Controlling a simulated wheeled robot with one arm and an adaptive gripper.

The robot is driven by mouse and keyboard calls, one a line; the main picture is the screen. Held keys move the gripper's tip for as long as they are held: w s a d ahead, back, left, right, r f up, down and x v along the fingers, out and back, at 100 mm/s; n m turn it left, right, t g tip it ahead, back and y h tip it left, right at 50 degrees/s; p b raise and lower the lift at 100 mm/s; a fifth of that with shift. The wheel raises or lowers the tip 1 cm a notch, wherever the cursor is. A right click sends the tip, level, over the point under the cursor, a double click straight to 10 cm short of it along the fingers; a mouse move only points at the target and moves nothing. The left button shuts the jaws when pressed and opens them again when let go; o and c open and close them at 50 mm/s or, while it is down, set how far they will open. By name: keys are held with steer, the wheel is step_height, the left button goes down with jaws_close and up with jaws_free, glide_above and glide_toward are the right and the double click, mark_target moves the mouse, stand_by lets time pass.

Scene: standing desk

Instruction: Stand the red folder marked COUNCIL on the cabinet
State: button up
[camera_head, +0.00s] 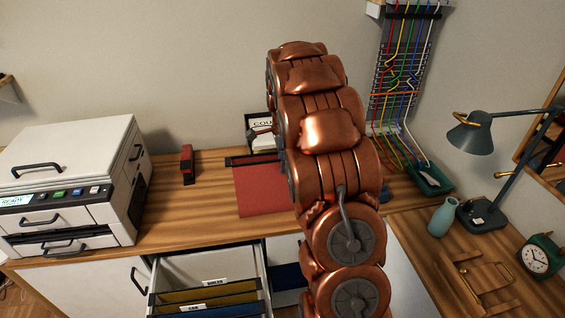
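A red flat folder-like sheet (262,189) with a dark bar along its far edge lies on the wooden top of the cabinet (205,222), left of my copper arm. Behind it stands a dark-framed white card (261,123) whose visible letters begin "COU"; my arm covers the rest. I cannot tell whether the card belongs to the red sheet. My arm rises through the middle of the view and hides the right part of both. My gripper's fingertips do not show.
A white printer (75,180) fills the left, with a small red and black object (187,164) beside it. An open drawer (208,265) with labelled hanging folders is below. Right are a teal vase (443,217), lamp (470,136), clock (540,256) and wall cables.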

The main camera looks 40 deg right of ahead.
step_height(320, 180, up, 12)
steer(key=b, duration=0.2)
steer(key=shift+b, duration=0.3)
steer(key=shift+r, duration=0.15)
steer(key=s+a+n+g, duration=0.1)
steer(key=s+a+n, duration=1)
steer(key=s+a, duration=0.5)
steer(key=s+a+f+n, duration=0.4)
steer(key=s+a+n, duration=0.1)
steer(key=s, duration=0.4)
steer(key=s+a+f+n+g, duration=0.1)
steer(key=s+a+f+n, duration=0.3)
steer(key=s+n, duration=0.3)
steer(key=s+a, duration=0.1)
steer(key=s, duration=0.2)
steer(key=shift+a+f, duration=0.2)
